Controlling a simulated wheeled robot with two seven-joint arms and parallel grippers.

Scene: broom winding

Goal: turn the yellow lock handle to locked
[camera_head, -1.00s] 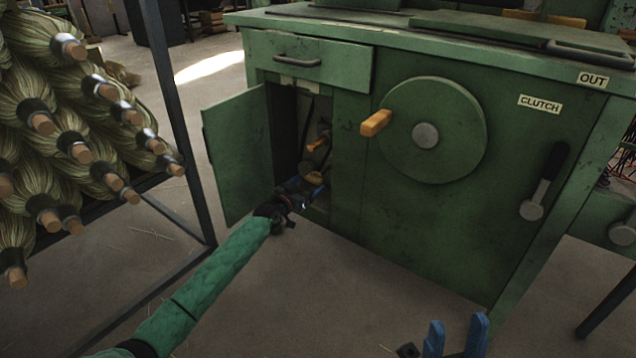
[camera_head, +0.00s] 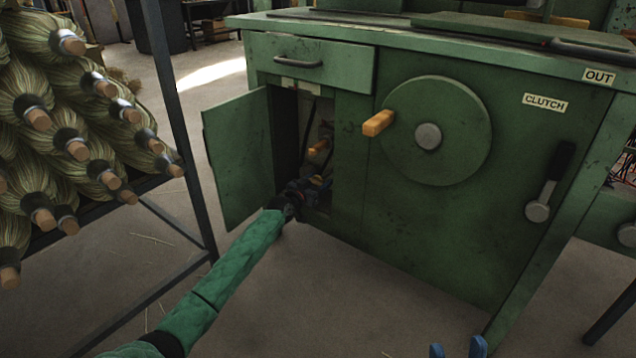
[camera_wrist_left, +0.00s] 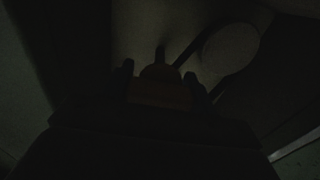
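A small yellow-orange handle (camera_head: 319,147) shows in the dim cabinet opening in the head view. My left gripper (camera_head: 318,181) reaches into that opening, just below this handle; its fingertips are hard to make out. In the dark left wrist view, the fingers of my left gripper (camera_wrist_left: 160,82) stand apart, with a dim brownish-yellow piece (camera_wrist_left: 160,92) between them. I cannot tell whether they press on it. Which way the lock is turned cannot be read. My right gripper (camera_head: 458,350) shows only its two blue fingertips at the bottom edge, apart and empty.
The green cabinet door (camera_head: 238,158) stands open left of my left arm. A drawer (camera_head: 310,61) is above the opening. A wheel (camera_head: 440,130) with an orange knob and a clutch lever (camera_head: 548,185) are to the right. A rack of brooms (camera_head: 70,130) stands at left.

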